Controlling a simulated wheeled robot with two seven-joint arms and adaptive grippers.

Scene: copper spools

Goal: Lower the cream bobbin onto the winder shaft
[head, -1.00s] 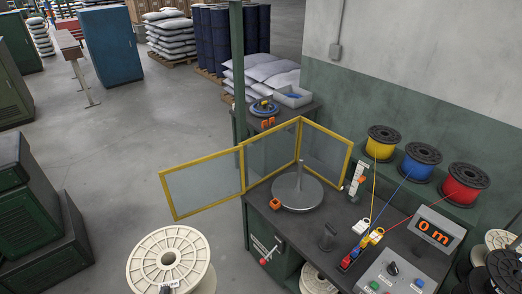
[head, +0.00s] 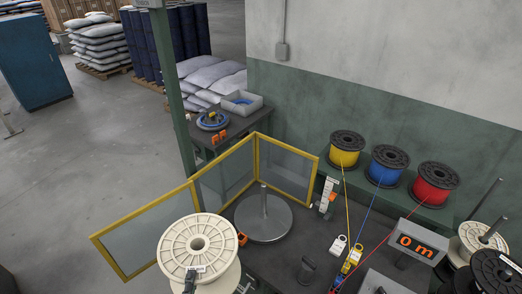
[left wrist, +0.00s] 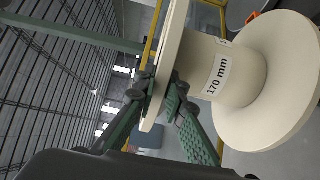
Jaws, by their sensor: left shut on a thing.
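The cream bobbin (head: 176,240) is in the lower left of the head view, its ribbed top flange and centre hole facing up. It also shows in the left wrist view (left wrist: 237,75), with a "170 mm" label on its core. My left gripper (left wrist: 165,92) is shut on the rim of one flange, green fingers on either side. In the head view only a dark part of it (head: 191,280) shows at the bobbin's near edge. The winder shaft (head: 263,198) stands upright and bare on a grey round plate (head: 264,225), right of the bobbin. My right gripper is out of view.
A yellow-framed guard (head: 137,233) stands left of and behind the plate; the bobbin overlaps its left panel in view. Yellow, blue and red wire spools (head: 389,163) stand at the right. A "0 m" display (head: 417,245) and an orange part (head: 241,239) are near the plate.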

